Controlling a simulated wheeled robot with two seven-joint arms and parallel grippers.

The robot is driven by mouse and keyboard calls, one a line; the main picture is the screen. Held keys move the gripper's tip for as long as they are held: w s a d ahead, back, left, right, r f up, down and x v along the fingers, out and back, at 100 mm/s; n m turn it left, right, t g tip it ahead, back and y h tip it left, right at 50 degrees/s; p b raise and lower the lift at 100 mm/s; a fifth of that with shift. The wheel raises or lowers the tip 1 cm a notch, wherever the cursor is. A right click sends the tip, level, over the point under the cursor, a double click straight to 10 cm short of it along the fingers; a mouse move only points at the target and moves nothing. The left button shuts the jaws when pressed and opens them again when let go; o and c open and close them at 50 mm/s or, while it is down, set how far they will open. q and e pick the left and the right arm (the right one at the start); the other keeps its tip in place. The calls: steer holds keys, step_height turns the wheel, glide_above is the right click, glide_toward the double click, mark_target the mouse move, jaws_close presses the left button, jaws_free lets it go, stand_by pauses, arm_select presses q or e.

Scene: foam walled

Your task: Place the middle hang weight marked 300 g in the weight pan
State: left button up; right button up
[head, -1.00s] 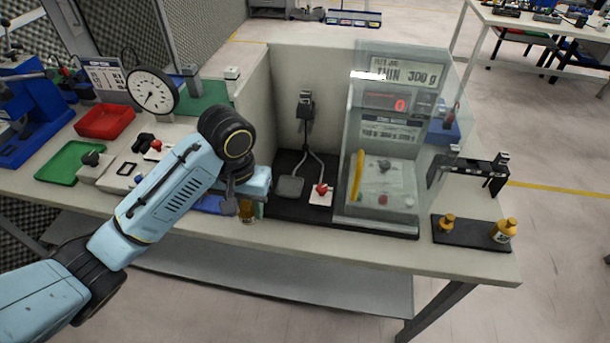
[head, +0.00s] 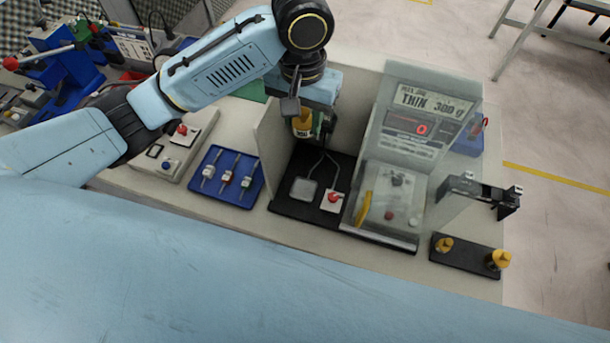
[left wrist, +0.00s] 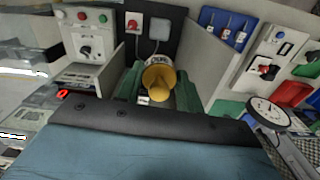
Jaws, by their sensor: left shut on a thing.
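In the left wrist view the yellow weight (left wrist: 159,80) sits between the green fingers. The weight pan, seemingly the grey square plate (head: 304,190), lies empty on the black base, nearer the front than the weight; it also shows in the left wrist view (left wrist: 160,28). My right gripper is not in view.
A red button (head: 333,197) sits beside the plate. A clear-shielded balance (head: 389,200) with a "THIN 300 g" sign stands right. A low wall (head: 272,145) stands left, then a blue tray (head: 227,177). Two yellow weights (head: 498,260) stand on a black rack (head: 463,256).

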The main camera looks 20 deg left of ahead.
mark_target(304, 124)
arm_select(q)
step_height(304, 124, down, 4)
steer(key=shift+s+d, duration=0.1)
steer(key=shift+s, duration=0.05)
steer(key=f, duration=1.6)
steer(key=shift+w+f, duration=0.1)
steer(key=shift+w, duration=0.15)
steer(key=shift+f, duration=2.2)
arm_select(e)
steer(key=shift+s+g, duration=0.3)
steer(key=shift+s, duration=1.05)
